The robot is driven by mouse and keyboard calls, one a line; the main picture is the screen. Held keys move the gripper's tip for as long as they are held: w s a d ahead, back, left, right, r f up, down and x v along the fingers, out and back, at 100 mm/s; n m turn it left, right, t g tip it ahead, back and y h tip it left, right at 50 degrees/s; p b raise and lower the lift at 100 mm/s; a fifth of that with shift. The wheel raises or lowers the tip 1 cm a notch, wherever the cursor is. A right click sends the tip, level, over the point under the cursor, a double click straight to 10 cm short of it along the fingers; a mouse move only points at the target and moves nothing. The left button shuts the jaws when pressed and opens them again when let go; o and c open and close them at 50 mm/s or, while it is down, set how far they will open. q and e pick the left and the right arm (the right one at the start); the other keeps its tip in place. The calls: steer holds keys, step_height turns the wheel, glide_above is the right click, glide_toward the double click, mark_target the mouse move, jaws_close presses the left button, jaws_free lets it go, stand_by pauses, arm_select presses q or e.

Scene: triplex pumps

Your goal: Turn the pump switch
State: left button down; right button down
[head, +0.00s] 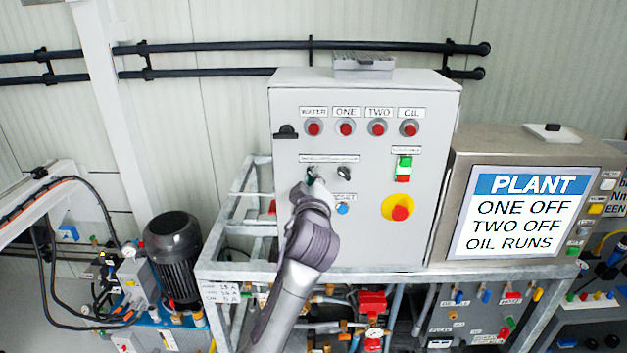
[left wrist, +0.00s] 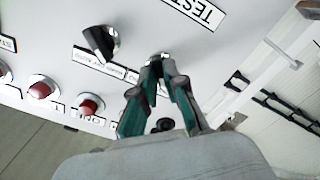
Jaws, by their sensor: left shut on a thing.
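A light grey control box (head: 370,230) stands on a metal frame. Two black rotary switches sit side by side below its row of red lamps. My left gripper (head: 314,180) reaches up to the left switch (head: 316,171) and covers part of it. In the left wrist view my left gripper (left wrist: 162,72) has its fingertips close together on this switch (left wrist: 157,58), which is mostly hidden between them. The other switch (head: 345,173) is free; it also shows in the left wrist view (left wrist: 101,42), apart from the fingers. My right gripper is not in view.
A blue button (head: 342,208) is close to my left wrist. A red emergency stop (head: 401,208) on yellow and a green-red button pair (head: 404,168) are further right. A screen (head: 522,214) reads "PLANT ONE OFF TWO OFF OIL RUNS". A dark motor (head: 174,255) stands left.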

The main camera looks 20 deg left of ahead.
arm_select(q)
steer(key=m, duration=0.8)
steer(key=shift+a+r, duration=0.1)
steer(key=shift+m, duration=0.4)
stand_by(0.4)
steer(key=c, duration=1.3)
jaws_free()
steer(key=shift+o, duration=0.4)
steer(key=shift+w, duration=0.15)
